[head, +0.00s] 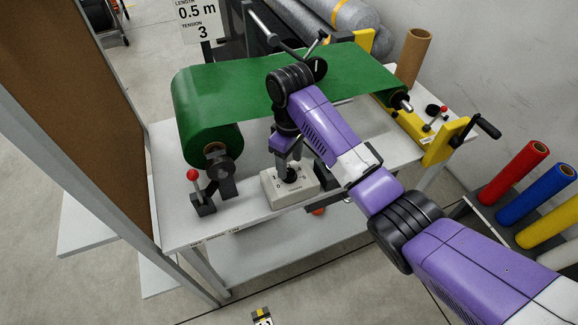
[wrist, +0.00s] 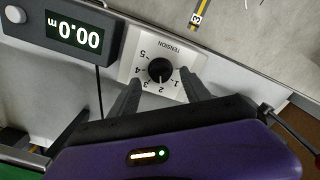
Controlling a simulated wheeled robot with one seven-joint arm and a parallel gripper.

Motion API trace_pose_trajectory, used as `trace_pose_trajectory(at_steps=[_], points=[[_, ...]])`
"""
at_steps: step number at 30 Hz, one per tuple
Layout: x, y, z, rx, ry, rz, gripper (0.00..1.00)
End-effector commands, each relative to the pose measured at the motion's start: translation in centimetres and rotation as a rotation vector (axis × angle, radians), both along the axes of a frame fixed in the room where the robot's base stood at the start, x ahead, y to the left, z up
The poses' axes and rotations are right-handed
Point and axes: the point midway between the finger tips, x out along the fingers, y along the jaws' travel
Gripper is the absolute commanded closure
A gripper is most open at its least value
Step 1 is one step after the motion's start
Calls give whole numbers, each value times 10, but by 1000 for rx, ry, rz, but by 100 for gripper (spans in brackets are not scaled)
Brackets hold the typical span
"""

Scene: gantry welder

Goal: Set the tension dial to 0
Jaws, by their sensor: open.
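The tension dial (wrist: 160,69) is a round black knob on a pale box (wrist: 133,62) marked TENSION, with the numbers 1 to 5 visible around it. The 0 mark is not seen, and I cannot tell which number the knob points to. My gripper (wrist: 158,78) is open, with one finger on each side of the knob. I cannot tell whether either finger touches it. In the head view my gripper (head: 289,162) points down over the box (head: 276,189), partly hiding the dial (head: 291,176).
A display (wrist: 73,38) reads 00.0 m beside the dial box. A green roll (head: 205,110) spans the bench behind my arm. A red-knobbed lever (head: 198,188) stands left of the box. A yellow crank stand (head: 442,142) is at right. A sign (head: 198,18) reads tension 3.

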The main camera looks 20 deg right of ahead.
Motion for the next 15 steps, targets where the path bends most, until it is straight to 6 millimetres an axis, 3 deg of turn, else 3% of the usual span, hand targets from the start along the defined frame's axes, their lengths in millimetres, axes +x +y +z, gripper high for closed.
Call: trace_pose_trajectory(at_steps=[6, 15], points=[[-1, 0, -26, 0, 1, -1, 44], [0, 0, -33, 0, 0, 0, 44]])
